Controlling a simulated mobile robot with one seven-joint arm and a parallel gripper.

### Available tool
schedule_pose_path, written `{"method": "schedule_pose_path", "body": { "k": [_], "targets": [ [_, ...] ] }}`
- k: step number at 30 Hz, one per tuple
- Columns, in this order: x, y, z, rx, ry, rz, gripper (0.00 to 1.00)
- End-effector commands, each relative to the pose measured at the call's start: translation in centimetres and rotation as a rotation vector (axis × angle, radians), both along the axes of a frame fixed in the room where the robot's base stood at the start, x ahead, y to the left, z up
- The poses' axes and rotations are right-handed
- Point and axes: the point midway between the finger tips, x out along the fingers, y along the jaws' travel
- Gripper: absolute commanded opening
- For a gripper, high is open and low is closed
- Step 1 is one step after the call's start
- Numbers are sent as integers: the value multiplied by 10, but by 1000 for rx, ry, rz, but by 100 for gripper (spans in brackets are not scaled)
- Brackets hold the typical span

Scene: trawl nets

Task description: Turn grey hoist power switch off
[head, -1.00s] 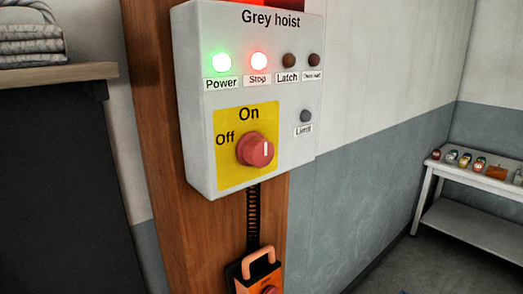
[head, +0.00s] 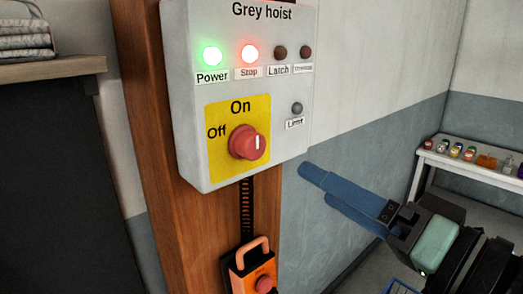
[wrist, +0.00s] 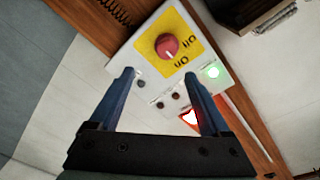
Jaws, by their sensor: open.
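The grey hoist box (head: 215,100) is mounted on a wooden post, with a yellow plate marked On and Off. The green Power lamp (head: 212,56) and red Stop lamp (head: 250,54) are lit. My gripper (head: 313,182) has blue fingers and is to the right of the box and lower than the knob in the head view, apart from it. In the wrist view, the knob (wrist: 166,46) shows beyond the open, empty fingers of my gripper (wrist: 160,75).
An orange pendant (head: 252,268) with a red button hangs below the box on the post. A dark cabinet with folded cloths (head: 25,42) stands at left. A white table (head: 470,172) with small items stands at the back right.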

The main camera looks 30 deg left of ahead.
Motion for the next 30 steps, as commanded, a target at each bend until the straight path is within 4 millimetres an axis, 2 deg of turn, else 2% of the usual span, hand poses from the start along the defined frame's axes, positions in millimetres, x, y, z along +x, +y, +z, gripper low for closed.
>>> {"method": "schedule_pose_path", "body": {
  "k": [3,8,21,25,30],
  "targets": [
    [-7,-2,11,-33,-32,26,81],
    [-4,8,14,-39,-34,35,81],
    [30,88,16,-37,-32,35,81],
    [37,104,15,-38,-33,33,81],
    [42,115,12,-39,-34,30,81]
  ]
}}
